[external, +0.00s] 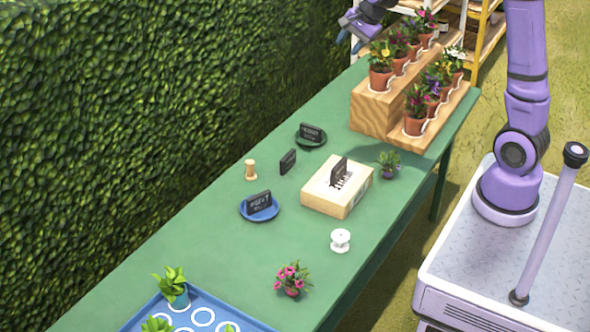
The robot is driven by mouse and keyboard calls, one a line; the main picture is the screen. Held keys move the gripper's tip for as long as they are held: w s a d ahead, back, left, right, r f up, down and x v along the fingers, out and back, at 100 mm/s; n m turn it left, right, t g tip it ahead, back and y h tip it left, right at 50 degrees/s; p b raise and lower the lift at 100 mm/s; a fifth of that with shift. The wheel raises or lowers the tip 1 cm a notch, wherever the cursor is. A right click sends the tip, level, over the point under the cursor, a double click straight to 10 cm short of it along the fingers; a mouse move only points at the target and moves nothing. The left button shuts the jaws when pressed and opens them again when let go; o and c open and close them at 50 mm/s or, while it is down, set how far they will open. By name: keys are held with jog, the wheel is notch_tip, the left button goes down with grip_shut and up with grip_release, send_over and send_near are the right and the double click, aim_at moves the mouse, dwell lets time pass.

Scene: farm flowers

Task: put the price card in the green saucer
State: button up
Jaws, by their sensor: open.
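Several small black price cards with pale writing are in view. One price card (288,161) stands on the bare green table, apart from any saucer. Another black card (311,131) stands in the dark green saucer (316,145) just behind it. A third card (259,202) stands in the blue saucer (270,216). My gripper (349,41) is open at the top edge, beyond the flower stand and far from the cards. Nothing shows between its fingers.
A stepped wooden stand (373,108) with potted flowers fills the table's far end. A wooden spool (250,170), a white spool (340,240), a purple-flowered plant (389,163) and a pink-flowered plant (293,279) stand around. A blue tray (236,322) is in front. The green table (180,240) is clear at left.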

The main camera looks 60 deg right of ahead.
jog(key=s+a+r+n, duration=0.2)
jog(key=s+r+n, duration=0.2)
jog(key=s, duration=0.4)
jog(key=s+a+r+n, duration=0.3)
jog(key=s+n, duration=0.2)
jog(key=s, duration=0.2)
jog(key=s+n+h, duration=0.1)
jog(key=s+n, duration=0.8)
jog(key=s, duration=0.9)
jog(key=shift+a+h, duration=0.35)
jog(key=shift+h, duration=0.05)
